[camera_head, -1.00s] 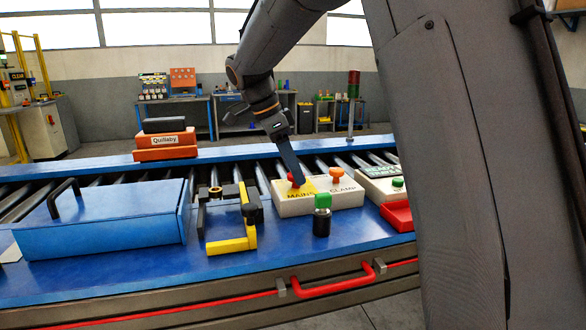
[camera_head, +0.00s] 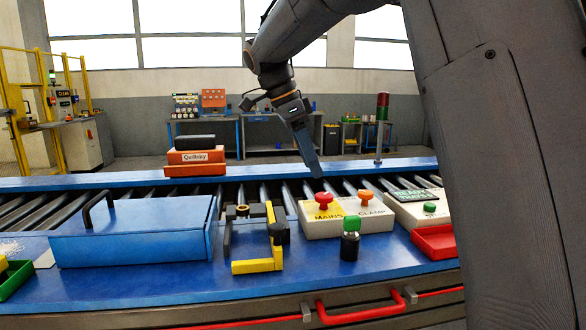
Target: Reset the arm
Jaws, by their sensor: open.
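My gripper (camera_head: 309,156) hangs from my arm above the rollers of the blue-edged conveyor (camera_head: 130,288). Its finger end points down, just behind and above the red button on the control box (camera_head: 346,226) marked MAINS and CLAMP. It appears apart from the button, with nothing visible in it. The red button (camera_head: 323,200) and the orange button (camera_head: 365,197) stand on the box. The gap between the fingers is hard to see from this side.
A blue lidded box (camera_head: 130,235) stands at left. A yellow and black clamp fixture (camera_head: 262,250) stands in the middle. A red tray (camera_head: 436,241) lies at right. An orange Quillaby case (camera_head: 196,162) stands behind.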

